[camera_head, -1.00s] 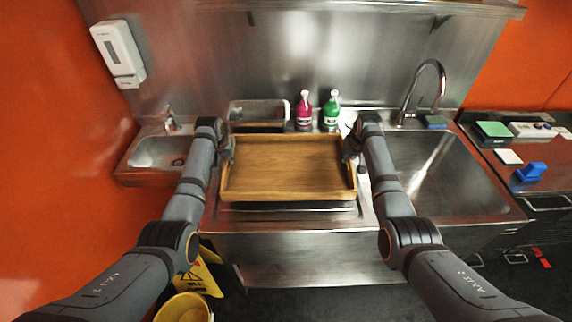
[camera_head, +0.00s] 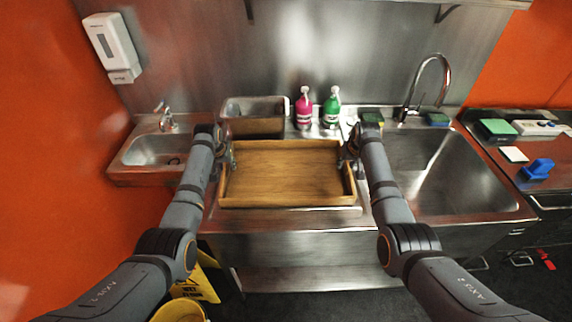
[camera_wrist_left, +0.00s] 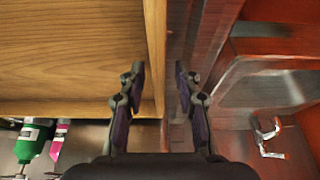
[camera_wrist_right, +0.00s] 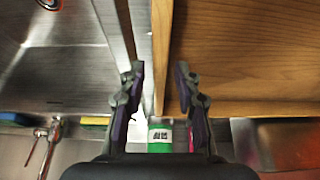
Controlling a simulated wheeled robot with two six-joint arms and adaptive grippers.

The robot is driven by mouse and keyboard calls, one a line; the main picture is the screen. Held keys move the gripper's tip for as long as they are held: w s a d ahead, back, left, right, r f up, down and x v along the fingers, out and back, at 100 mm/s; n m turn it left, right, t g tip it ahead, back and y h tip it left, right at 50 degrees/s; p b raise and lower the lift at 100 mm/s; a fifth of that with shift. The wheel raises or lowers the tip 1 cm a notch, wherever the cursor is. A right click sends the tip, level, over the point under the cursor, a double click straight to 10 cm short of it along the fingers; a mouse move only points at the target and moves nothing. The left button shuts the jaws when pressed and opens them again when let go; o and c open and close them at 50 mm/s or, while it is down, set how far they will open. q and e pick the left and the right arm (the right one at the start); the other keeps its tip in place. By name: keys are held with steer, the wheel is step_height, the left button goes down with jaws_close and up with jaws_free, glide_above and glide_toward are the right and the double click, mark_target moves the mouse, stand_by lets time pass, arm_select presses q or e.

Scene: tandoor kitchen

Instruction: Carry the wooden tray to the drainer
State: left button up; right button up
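The wooden tray (camera_head: 285,174) lies level over the drainer (camera_head: 345,222) between the two sinks and covers most of it. My left gripper (camera_wrist_left: 159,88) is at the tray's left wall (camera_wrist_left: 154,50), one finger inside and one outside. Its fingers are apart, with a gap visible beside the wall. My right gripper (camera_wrist_right: 160,88) straddles the tray's right wall (camera_wrist_right: 162,50) in the same way, its fingers apart. In the head view, the left gripper (camera_head: 229,157) and right gripper (camera_head: 347,157) are partly hidden by my arms. The tray is empty.
A pink bottle (camera_head: 304,110) and a green bottle (camera_head: 331,110) stand behind the tray, beside a metal basin (camera_head: 254,124). A large sink (camera_head: 440,175) is right, a small sink (camera_head: 155,150) left. A yellow bucket (camera_head: 180,311) is on the floor.

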arm_select(q)
steer(key=shift+s+r, duration=0.1)
steer(key=shift+r, duration=0.4)
steer(key=v, duration=1.1)
arm_select(e)
steer(key=v, duration=1.2)
arm_select(q)
steer(key=shift+s, duration=0.15)
arm_select(e)
steer(key=shift+w+d, duration=0.1)
